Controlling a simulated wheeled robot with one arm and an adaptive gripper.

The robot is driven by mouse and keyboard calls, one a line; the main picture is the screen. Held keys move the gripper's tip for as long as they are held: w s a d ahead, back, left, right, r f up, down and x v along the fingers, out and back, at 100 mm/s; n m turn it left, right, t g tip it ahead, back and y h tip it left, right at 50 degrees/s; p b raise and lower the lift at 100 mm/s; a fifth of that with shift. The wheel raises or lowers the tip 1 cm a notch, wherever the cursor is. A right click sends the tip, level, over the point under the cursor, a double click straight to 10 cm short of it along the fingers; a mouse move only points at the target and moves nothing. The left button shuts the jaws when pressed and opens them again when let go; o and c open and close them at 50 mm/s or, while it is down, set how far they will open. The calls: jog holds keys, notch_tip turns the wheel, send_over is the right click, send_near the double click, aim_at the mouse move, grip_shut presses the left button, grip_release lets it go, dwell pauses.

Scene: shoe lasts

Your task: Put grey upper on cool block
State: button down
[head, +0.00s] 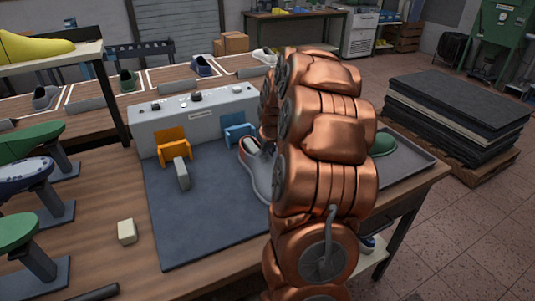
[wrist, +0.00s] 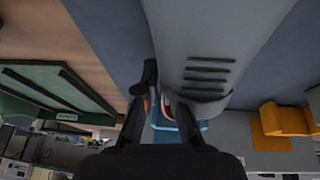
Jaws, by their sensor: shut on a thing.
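The grey upper (head: 257,178) is partly hidden behind my copper arm in the head view, with a red-and-white edge near its opening. In the wrist view the grey upper (wrist: 207,50) fills the upper middle, with several dark lace bars across it. My gripper (wrist: 163,98) is shut on it near the opening. My gripper is hidden behind the arm in the head view. The cool block appears to be the blue block (head: 238,133) on the grey machine; it also shows in the wrist view (wrist: 188,129), just beyond the fingers.
An orange block (head: 172,140) with a grey piece stands left of the blue one on the grey machine (head: 180,115). A dark mat (head: 190,230) lies in front, largely clear. Shoe lasts on stands are at left; a tray (head: 422,155) with a green upper is at right.

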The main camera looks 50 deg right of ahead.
jog(key=c, duration=1.3)
grip_release()
jog(key=shift+o, duration=0.3)
jog(key=shift+f, duration=0.1)
jog(key=shift+a, duration=0.1)
jog(key=v, duration=1.2)
